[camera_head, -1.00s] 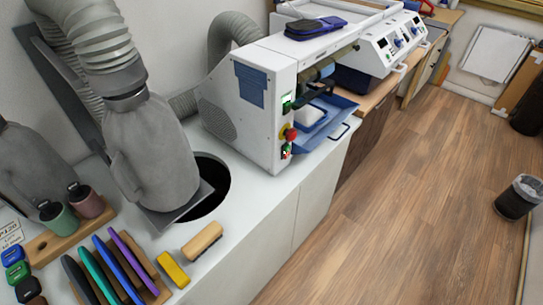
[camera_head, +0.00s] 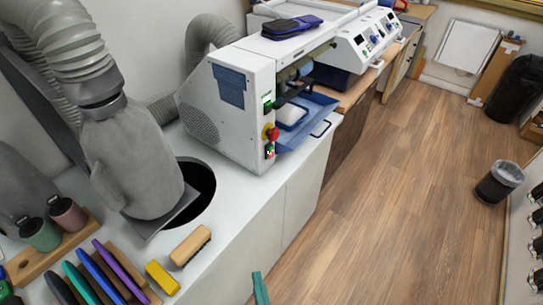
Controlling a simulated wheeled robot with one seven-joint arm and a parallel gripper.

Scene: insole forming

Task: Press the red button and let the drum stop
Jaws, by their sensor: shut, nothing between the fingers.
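The red button (camera_head: 271,133) is a round knob with yellow around it, on the front face of the white machine (camera_head: 236,120). A green button (camera_head: 269,151) sits just below it, and a small green-lit display is above it. The drum (camera_head: 295,72) appears to be the dark roller in the machine's opening, partly hidden; I cannot tell whether it turns. Only the teal tips of my gripper (camera_head: 259,288) show, at the bottom edge in front of the cabinet. They are together, empty, well below and apart from the red button.
A blue tray (camera_head: 318,112) juts from the machine's front. A brush (camera_head: 190,246) and yellow block (camera_head: 162,277) lie near the counter's edge.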

